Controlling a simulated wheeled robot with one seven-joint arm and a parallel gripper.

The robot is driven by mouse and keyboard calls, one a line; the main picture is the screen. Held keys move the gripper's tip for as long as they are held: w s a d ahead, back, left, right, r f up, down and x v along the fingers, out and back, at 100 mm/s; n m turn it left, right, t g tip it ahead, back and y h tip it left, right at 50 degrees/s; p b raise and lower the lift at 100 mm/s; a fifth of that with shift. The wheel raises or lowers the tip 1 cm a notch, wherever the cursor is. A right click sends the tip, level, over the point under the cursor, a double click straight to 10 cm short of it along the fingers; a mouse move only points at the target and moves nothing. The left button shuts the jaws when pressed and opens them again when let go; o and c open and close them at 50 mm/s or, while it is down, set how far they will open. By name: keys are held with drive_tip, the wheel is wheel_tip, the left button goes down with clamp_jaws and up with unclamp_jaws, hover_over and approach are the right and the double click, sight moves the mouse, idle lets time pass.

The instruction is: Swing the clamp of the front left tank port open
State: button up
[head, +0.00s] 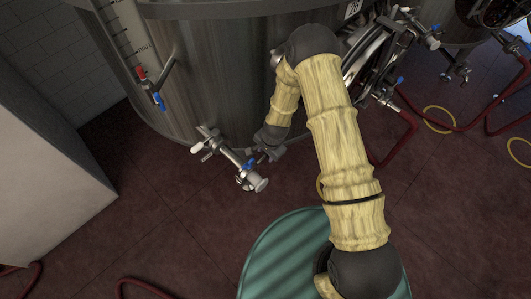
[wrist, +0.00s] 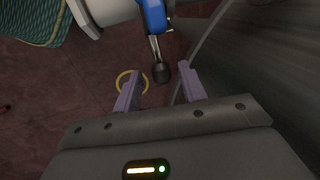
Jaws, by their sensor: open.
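The tank port (head: 225,155) is a pale metal pipe fitting low on the front of the steel tank, ending in a round whitish cap (head: 259,183). A blue clamp part (head: 247,166) sits on it near the cap. In the wrist view the blue clamp part (wrist: 153,15) wraps the pale port, and a thin metal rod runs from it to a dark knob (wrist: 161,73). My gripper (head: 264,156) is just right of the port. In the wrist view my gripper (wrist: 159,88) is open, with the knob between its two fingertips; contact is not visible.
The steel tank (head: 205,80) rises close behind the port. A green ribbed round object (head: 270,255) stands in front, below my arm. Red hoses (head: 150,284) and a yellow ring (head: 438,120) lie on the dark red tiled floor. A pale block stands at left.

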drive_tip(key=shift+w+a+f, duration=0.1)
drive_tip(key=shift+a+f, duration=0.05)
drive_tip(key=shift+f, duration=0.75)
clamp_jaws()
drive_tip(key=shift+w+r, duration=0.1)
drive_tip(key=shift+r, duration=0.05)
